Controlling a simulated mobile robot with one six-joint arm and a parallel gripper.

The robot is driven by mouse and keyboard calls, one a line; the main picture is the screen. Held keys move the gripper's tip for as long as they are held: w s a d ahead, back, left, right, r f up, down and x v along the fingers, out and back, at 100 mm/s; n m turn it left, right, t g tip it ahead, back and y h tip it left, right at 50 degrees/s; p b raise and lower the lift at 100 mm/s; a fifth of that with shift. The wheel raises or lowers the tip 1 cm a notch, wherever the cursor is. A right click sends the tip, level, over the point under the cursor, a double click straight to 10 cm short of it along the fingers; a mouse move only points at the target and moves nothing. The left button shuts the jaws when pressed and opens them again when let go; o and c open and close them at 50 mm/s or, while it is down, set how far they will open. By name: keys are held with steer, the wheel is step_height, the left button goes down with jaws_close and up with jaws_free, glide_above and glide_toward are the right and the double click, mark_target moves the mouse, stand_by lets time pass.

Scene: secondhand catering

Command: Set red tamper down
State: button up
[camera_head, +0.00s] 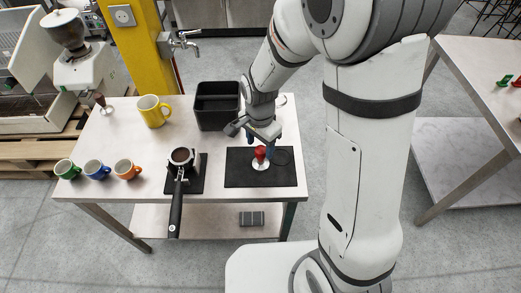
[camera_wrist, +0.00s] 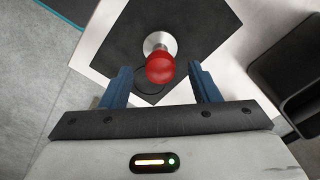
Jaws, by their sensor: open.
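The red tamper (camera_head: 260,153) stands upright on the black mat (camera_head: 238,178) at the right end of the table. In the wrist view its red knob (camera_wrist: 160,68) and pale round base (camera_wrist: 157,42) show over the same dark mat (camera_wrist: 120,30). My gripper (camera_head: 259,149) is just over the tamper. In the wrist view, my gripper (camera_wrist: 161,88) is open, with one blue finger on each side of the knob and a gap to both. My arm hides part of the table behind it.
A black bin (camera_head: 216,105) stands behind the mat. A portafilter (camera_head: 179,172) rests on a dark pad left of it. Yellow, green, blue and orange mugs and another tamper (camera_head: 104,105) stand further left. The mat's front left is clear.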

step_height(320, 180, up, 8)
steer(key=s+d+r+n+t, duration=0.2)
steer(key=s+d+r+n, duration=0.6)
steer(key=s+d, duration=0.4)
steer(key=shift+s+d+r+n+t, duration=0.15)
steer(key=shift+d+r+n+t, duration=0.15)
steer(key=shift+n, duration=0.4)
steer(key=shift+c, duration=0.5)
